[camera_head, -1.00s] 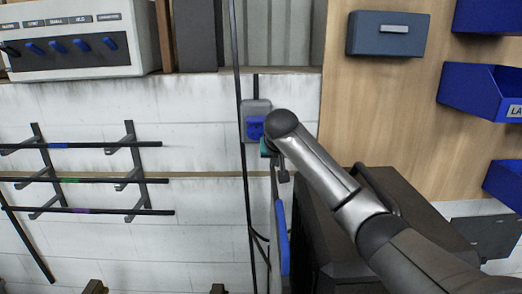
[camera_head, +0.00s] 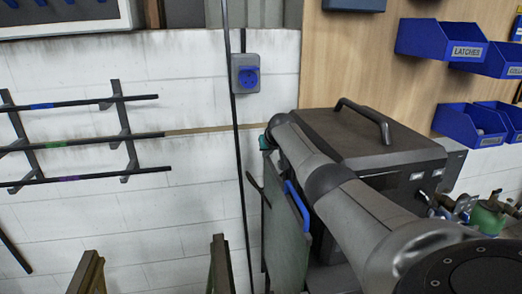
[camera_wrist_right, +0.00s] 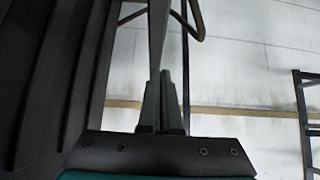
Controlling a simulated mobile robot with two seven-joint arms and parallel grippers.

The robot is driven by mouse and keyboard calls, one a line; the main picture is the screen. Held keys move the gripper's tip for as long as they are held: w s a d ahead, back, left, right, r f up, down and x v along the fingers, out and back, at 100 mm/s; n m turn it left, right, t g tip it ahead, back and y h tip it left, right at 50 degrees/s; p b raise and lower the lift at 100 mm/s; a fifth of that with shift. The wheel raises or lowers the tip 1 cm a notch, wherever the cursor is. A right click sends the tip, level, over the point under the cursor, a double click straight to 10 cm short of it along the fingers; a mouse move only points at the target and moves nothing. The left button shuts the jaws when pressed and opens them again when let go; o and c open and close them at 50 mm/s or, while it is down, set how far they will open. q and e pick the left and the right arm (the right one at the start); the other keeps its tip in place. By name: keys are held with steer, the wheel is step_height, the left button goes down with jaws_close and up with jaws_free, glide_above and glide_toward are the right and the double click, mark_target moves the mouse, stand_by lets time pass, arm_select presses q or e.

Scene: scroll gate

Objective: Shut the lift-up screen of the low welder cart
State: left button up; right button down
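The low welder cart (camera_head: 375,145) is a dark box with a black top handle, right of centre in the head view. Its screen (camera_head: 283,235) is a greenish panel hanging at the cart's left side, steep and seen at a slant. A blue handle (camera_head: 298,205) runs along its edge. My right arm crosses in front of the cart and hides part of it. In the wrist view my right gripper (camera_wrist_right: 162,75) has its fingers together. A thin grey strip lies beyond the fingertips; I cannot tell whether they touch it. My left gripper is not in view.
A wall rack (camera_head: 75,140) with dark rods is at left. A blue socket (camera_head: 246,76) and a hanging cable are near the middle. Blue bins (camera_head: 440,40) hang at right. Two brownish posts (camera_head: 219,265) rise at the bottom edge. White wall lies between rack and cart.

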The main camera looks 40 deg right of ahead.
mark_target(268, 179)
steer(key=f+b, duration=0.5)
steer(key=f, duration=0.4)
steer(key=shift+d+f+b, duration=0.15)
steer(key=shift+d+b, duration=0.05)
steer(key=shift+b, duration=0.2)
steer(key=shift+s+f+b, duration=0.1)
steer(key=shift+f+b, duration=0.45)
steer(key=shift+f, duration=0.2)
